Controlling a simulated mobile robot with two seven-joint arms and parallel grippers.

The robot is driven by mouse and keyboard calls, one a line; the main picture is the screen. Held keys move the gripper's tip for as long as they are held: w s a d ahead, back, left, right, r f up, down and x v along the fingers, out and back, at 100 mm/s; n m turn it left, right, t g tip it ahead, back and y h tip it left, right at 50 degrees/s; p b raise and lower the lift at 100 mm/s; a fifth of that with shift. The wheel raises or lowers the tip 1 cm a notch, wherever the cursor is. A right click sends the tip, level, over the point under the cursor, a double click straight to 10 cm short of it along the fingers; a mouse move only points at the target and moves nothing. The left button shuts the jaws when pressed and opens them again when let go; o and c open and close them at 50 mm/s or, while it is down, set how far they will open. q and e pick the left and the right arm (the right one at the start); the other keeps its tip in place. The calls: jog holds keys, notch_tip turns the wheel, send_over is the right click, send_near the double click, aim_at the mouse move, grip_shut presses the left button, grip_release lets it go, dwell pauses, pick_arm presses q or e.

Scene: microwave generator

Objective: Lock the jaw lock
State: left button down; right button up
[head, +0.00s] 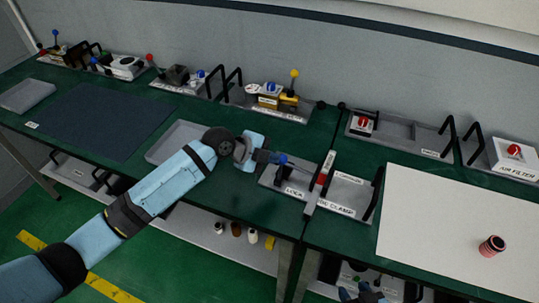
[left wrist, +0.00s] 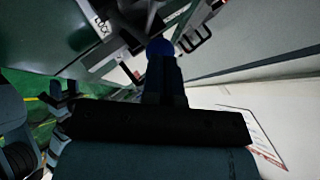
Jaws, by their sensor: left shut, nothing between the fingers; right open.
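The jaw lock fixture is a grey tray (head: 345,191) with a "LOCK" label (head: 294,193) and a "DE-CLAMP" label at the front. A blue ball knob (head: 283,159) stands at its back left, on a dark lever. My left gripper (head: 268,157) is shut and empty, its tips right at the knob. In the left wrist view the knob (left wrist: 160,47) shows just beyond the closed fingers (left wrist: 165,80); whether they touch cannot be told. The LOCK label (left wrist: 101,24) lies at the upper left there.
A red and white upright part (head: 325,170) stands mid-fixture. A black handle (head: 374,193) rises at its right end. A white board (head: 450,220) with a red can (head: 491,246) lies to the right. Fixtures with a yellow knob (head: 294,73) and red knobs line the wall.

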pick_arm(q)
jog(key=shift+w+d+f+n+g+y+b, duration=0.35)
jog(key=shift+w+d+g+y, duration=0.15)
jog(key=shift+w+d+g, duration=0.15)
jog(key=shift+s+a, duration=0.15)
jog(key=shift+a, duration=0.05)
